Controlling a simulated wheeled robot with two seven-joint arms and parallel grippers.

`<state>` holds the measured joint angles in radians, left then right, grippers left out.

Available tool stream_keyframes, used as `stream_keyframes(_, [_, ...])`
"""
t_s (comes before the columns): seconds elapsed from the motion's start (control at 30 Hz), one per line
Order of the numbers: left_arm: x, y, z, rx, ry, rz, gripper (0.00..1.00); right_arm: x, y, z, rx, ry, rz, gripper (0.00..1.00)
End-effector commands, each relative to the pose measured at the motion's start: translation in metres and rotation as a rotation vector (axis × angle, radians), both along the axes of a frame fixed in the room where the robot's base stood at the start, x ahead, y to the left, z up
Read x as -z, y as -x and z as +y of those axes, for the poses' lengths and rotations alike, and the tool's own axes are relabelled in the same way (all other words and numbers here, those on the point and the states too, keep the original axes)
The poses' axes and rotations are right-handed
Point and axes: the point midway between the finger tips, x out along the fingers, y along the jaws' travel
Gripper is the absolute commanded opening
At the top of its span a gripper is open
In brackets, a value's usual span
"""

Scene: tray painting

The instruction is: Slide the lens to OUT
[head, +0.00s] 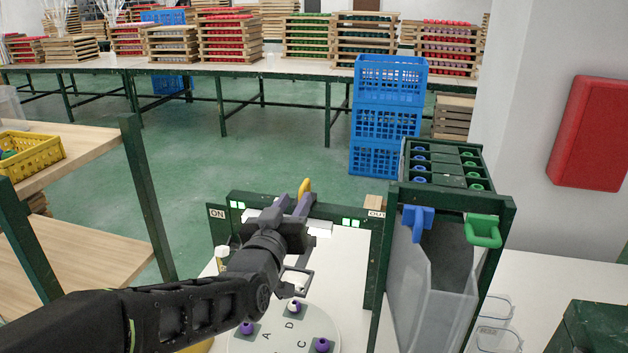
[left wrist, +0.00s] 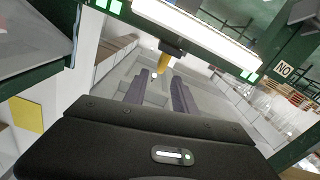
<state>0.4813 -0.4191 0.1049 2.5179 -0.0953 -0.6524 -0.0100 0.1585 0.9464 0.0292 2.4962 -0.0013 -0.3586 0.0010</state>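A green frame rail (head: 345,212) carries an ON sign (head: 217,213) at its left end and an OUT sign (head: 376,214) at its right end. The lens glass itself I cannot make out. My left gripper (head: 293,203) is open, its two fingers (left wrist: 160,82) apart and pointing at the handle, which appears at the gap between the tips. My right gripper is out of view.
A round white tray (head: 262,341) with lettered spots and purple-topped pegs lies below my left arm. A clear bin (head: 430,290) with blue and green hooks stands right of the rail. Blue crates (head: 388,112) are stacked behind. A yellow basket (head: 30,153) sits at left.

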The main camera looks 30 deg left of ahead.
Motion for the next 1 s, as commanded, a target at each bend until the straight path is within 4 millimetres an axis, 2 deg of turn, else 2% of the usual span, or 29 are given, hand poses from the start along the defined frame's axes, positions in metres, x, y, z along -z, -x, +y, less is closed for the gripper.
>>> stream_keyframes(0.23, [0.0, -0.002, 0.0, 0.0, 0.001, 0.002, 0.32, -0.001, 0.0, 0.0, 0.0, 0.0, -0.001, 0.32])
stream_keyframes(0.37, [0.0, -0.009, 0.003, 0.001, 0.002, 0.002, 0.32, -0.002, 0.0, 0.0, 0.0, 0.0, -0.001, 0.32])
stream_keyframes(0.8, [0.0, -0.065, 0.023, 0.001, 0.003, 0.003, 0.32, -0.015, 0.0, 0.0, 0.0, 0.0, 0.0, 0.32])
stream_keyframes(1.0, [0.001, -0.074, 0.026, 0.001, 0.003, 0.002, 0.32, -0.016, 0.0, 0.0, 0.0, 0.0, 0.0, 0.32])
